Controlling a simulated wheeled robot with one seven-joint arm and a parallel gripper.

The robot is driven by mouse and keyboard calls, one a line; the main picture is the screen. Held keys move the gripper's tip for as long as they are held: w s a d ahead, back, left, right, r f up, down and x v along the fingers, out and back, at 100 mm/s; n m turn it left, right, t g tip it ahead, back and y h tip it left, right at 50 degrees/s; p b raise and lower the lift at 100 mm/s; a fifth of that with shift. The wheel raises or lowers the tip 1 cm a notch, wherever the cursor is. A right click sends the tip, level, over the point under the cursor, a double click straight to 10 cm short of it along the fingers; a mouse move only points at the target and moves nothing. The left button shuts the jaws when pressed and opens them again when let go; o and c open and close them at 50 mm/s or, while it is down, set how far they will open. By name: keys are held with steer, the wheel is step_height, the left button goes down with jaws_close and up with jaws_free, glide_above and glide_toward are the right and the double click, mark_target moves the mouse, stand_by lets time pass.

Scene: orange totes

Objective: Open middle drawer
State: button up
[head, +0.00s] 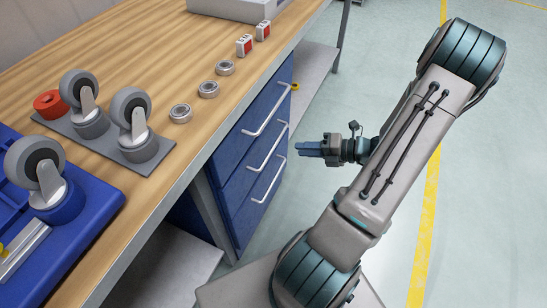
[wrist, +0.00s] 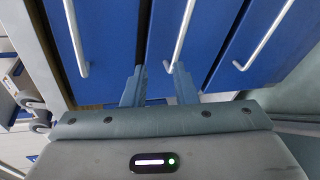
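The middle drawer (head: 240,173) is the centre one of three blue drawers under the workbench, and its front looks flush with the others. Its silver bar handle (head: 268,147) runs across the front. My gripper (head: 299,149) is just off the drawer fronts, pointing at them near this handle. In the wrist view the two fingers (wrist: 158,87) are apart, with nothing clamped. The near end of the middle handle (wrist: 178,45) lies between the fingertips in the picture, closer to the right finger. Whether it is within their depth or touching, I cannot tell.
The top drawer handle (head: 266,111) and bottom drawer handle (head: 269,179) are close on either side. The wooden workbench top (head: 150,55) holds casters, bearings and small boxes. Open floor (head: 385,75) with a yellow line lies to the right.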

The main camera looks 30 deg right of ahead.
mark_target(274, 146)
step_height(274, 146, down, 4)
steer(key=d+m+t+b, duration=0.1)
steer(key=d+m+t, duration=0.1)
steer(key=d+m, duration=0.15)
steer(key=shift+m+h, duration=0.35)
steer(key=shift+h, duration=0.15)
steer(key=b+x, duration=0.3)
steer(key=x, duration=1.1)
steer(key=shift+s+a+r, duration=0.1)
steer(key=shift+s+a, duration=0.05)
jaws_close()
